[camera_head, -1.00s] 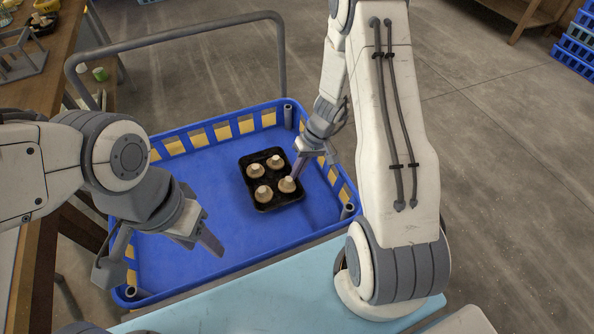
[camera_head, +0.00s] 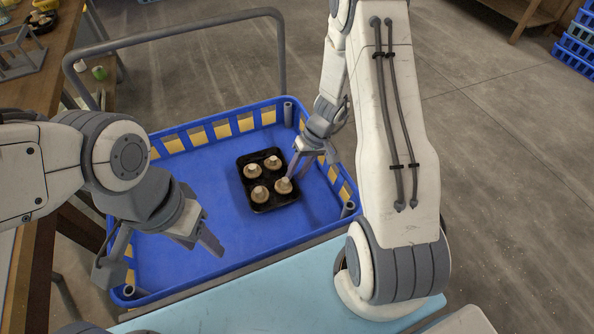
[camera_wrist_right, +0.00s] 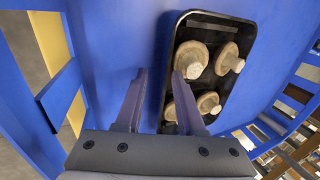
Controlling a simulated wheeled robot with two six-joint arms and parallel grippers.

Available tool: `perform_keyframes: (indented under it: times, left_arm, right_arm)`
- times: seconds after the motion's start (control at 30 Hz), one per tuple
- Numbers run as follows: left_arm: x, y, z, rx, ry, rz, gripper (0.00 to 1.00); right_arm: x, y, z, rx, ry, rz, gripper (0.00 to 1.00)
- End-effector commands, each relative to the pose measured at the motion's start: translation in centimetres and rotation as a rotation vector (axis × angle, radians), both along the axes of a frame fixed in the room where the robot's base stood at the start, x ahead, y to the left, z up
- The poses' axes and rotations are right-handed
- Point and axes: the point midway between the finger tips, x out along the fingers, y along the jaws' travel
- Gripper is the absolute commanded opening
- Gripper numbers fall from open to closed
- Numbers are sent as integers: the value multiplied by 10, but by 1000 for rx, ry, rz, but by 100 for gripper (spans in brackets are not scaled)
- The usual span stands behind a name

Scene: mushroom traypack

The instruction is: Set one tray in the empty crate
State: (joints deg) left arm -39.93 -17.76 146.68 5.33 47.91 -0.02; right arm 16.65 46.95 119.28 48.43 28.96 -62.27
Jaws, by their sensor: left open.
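A black tray (camera_head: 258,205) with several pale brown mushrooms is inside the blue crate (camera_head: 190,262), right of its middle; it appears to rest flat on the floor. In the right wrist view the tray (camera_wrist_right: 209,21) is beyond my right gripper (camera_wrist_right: 159,72). Its two fingers are apart, one over the tray's near side and one outside it, with a gap showing between them. In the head view my right gripper (camera_head: 291,165) is at the tray's right edge. My left gripper (camera_head: 205,240) is open and empty over the crate's left part.
The crate has slotted walls and stands by a metal push-bar (camera_head: 180,32). A light blue surface (camera_head: 260,305) lies in front. A wooden table (camera_head: 35,85) stands at left. Blue crates (camera_head: 578,45) are stacked at the far right. The crate floor left of the tray is bare.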

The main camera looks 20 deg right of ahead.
Motion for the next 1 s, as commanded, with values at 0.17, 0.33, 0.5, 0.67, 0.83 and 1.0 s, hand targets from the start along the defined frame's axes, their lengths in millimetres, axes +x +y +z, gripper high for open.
perform_keyframes:
  times: [0.17, 0.33, 0.5, 0.67, 0.83, 1.0]
  left_arm:
    - [0, 0, 0, 0, 0, 0, 50]
    - [0, 0, 4, 0, 0, 0, 50]
    - [0, 0, 13, 0, 0, 0, 50]
    - [0, 0, 20, 0, 0, 0, 50]
    - [0, 0, 24, 0, 0, 0, 50]
    - [0, 0, 25, 0, 0, 0, 50]
  right_arm:
    - [0, 0, 0, -1, 0, 0, 38]
    - [1, -4, 11, 0, -3, -1, 38]
    - [1, -16, 41, -2, -5, -1, 38]
    - [1, -28, 70, -1, -5, -2, 38]
    - [0, -36, 90, 0, -2, -2, 38]
    - [0, -39, 97, 0, 0, 0, 38]
